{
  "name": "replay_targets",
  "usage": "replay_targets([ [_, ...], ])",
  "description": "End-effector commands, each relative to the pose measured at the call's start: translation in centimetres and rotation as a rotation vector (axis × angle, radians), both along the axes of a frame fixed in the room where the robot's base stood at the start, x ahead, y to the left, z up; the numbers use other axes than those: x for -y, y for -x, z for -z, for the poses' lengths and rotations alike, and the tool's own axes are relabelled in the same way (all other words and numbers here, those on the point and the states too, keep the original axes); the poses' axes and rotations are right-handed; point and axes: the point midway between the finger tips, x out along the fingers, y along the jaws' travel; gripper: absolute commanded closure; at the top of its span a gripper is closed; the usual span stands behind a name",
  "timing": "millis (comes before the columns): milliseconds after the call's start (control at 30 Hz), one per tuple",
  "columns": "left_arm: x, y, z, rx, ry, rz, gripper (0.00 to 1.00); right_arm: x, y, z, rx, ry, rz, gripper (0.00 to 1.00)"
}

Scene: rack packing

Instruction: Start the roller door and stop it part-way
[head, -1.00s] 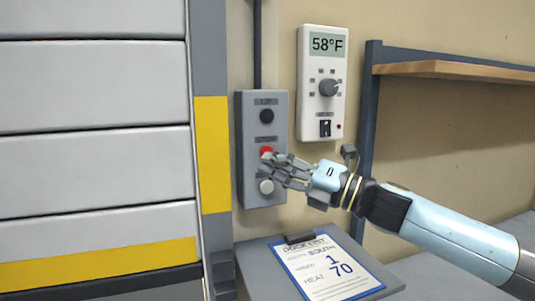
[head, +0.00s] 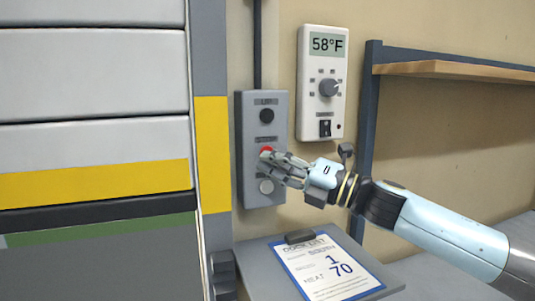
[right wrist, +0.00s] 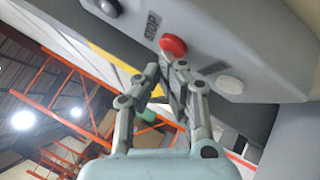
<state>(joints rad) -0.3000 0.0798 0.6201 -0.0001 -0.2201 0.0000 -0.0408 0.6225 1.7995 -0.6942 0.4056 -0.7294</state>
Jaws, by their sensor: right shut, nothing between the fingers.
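The roller door (head: 90,75) fills the left of the head view. Its yellow-striped bottom edge is raised, with an open gap below it. The grey control box (head: 245,190) beside the door has a black upper button (head: 266,116), a red stop button (head: 266,150) and a white lower button (head: 266,187). My right gripper (head: 270,158) is shut and empty, its fingertips at the red button. In the right wrist view, the fingertips (right wrist: 165,75) are just below the red button (right wrist: 173,46); I cannot tell whether they touch it. My left gripper is not in view.
A white thermostat (head: 323,75) reading 58°F hangs right of the control box. Below is a grey ledge (head: 255,265) with a clipboard (head: 328,268). A wooden shelf (head: 455,69) on a dark frame stands at the right. A yellow-marked door post (head: 212,155) borders the box.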

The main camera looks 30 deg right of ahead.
Motion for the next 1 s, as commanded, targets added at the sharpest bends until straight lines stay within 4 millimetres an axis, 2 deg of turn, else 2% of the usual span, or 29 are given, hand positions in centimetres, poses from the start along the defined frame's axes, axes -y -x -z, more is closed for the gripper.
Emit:
replay_targets([
  [733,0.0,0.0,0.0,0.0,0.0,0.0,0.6,0.14,-0.61,-0.03,0.001,0.0,-0.001,1.0],
  [1000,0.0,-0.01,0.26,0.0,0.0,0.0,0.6,0.01,0.13,0.11,0.0,0.002,0.001,1.0],
])
